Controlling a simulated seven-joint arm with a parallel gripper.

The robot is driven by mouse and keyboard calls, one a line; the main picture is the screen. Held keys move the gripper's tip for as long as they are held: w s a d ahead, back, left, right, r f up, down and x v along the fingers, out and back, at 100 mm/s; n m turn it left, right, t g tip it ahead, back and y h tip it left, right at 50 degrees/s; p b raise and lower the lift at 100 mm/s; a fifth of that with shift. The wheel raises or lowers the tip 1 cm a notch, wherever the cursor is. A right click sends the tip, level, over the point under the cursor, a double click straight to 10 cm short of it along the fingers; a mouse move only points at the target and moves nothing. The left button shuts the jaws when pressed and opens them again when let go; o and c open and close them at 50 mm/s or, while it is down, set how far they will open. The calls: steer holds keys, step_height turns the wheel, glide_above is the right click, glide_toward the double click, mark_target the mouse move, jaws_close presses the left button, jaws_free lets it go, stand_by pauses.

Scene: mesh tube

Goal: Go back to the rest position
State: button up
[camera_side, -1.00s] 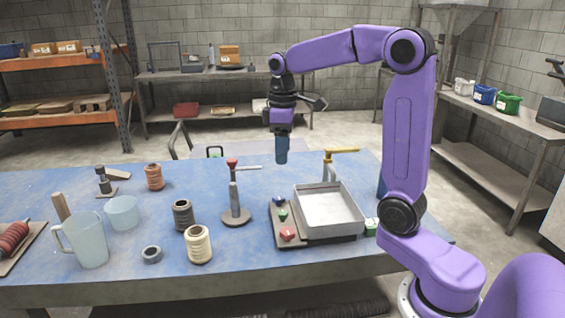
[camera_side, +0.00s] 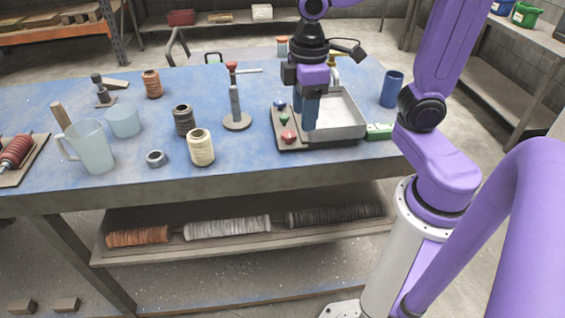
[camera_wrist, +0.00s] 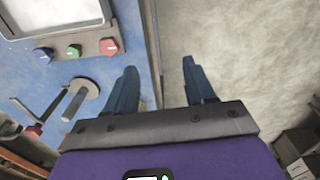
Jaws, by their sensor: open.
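My gripper (camera_side: 310,112) hangs pointing down in the side view, in front of the shallow grey-white tray (camera_side: 345,112), and hides part of it. In the wrist view its two blue fingers (camera_wrist: 160,75) are spread wide apart with nothing between them. The wrist view shows the table edge and floor under the fingers. The tray's corner (camera_wrist: 75,20) is at the upper left there, beside blue, green and red knobs (camera_wrist: 74,51).
A post stand with a red knob (camera_side: 236,108), spools (camera_side: 201,148), a jug (camera_side: 90,147) and a cup (camera_side: 124,120) stand to the left on the blue table. A blue cup (camera_side: 391,88) and a green-white box (camera_side: 379,131) are to the right. Rolls lie on the shelf below.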

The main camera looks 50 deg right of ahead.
steer(key=s+f+n, duration=0.2)
steer(key=s+f, duration=0.2)
steer(key=s, duration=0.8)
steer(key=shift+s+n, duration=0.3)
